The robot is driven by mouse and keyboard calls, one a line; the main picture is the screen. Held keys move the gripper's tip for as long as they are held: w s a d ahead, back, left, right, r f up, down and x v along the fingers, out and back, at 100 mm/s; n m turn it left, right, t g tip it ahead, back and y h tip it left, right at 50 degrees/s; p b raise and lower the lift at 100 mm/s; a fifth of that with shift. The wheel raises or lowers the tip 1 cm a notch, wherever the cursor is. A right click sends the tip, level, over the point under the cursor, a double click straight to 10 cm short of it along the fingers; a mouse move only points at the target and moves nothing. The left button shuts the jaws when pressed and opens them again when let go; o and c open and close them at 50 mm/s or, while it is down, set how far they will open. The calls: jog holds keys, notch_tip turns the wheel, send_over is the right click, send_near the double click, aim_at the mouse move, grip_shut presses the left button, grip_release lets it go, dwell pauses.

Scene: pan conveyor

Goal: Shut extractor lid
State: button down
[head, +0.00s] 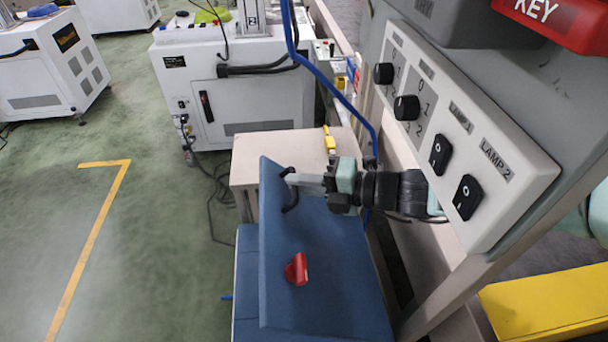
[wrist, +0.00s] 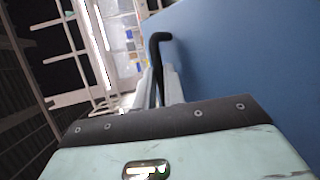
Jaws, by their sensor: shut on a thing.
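The extractor lid (head: 335,255) is a blue panel standing tilted open above the blue extractor box (head: 246,295). A black hooked handle (head: 290,202) sits near its far left edge, and a red piece (head: 297,269) is on its face. My gripper (head: 292,180) reaches in from the right over the lid and is shut on the handle. In the wrist view, the black handle (wrist: 158,42) rises between my fingertips (wrist: 161,82), with the blue lid (wrist: 245,50) filling the right side. Much of the box is hidden under the lid.
A control panel (head: 470,150) with knobs and switches overhangs the right side. A beige table (head: 246,170) with a yellow tool (head: 329,139) stands behind the lid. A blue hose (head: 330,85) hangs nearby. The green floor (head: 160,250) on the left is clear.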

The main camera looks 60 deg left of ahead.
jog(key=shift+s+a+r, duration=0.2)
jog(key=shift+s+r, duration=0.1)
jog(key=shift+r, duration=0.2)
jog(key=c, duration=1.5)
grip_release()
jog(key=shift+f, duration=0.15)
jog(key=shift+w+d, duration=0.4)
jog(key=b+v, duration=0.1)
jog(key=v, duration=1.5)
jog(key=shift+d, duration=0.15)
grip_shut()
jog(key=shift+w+d, duration=0.1)
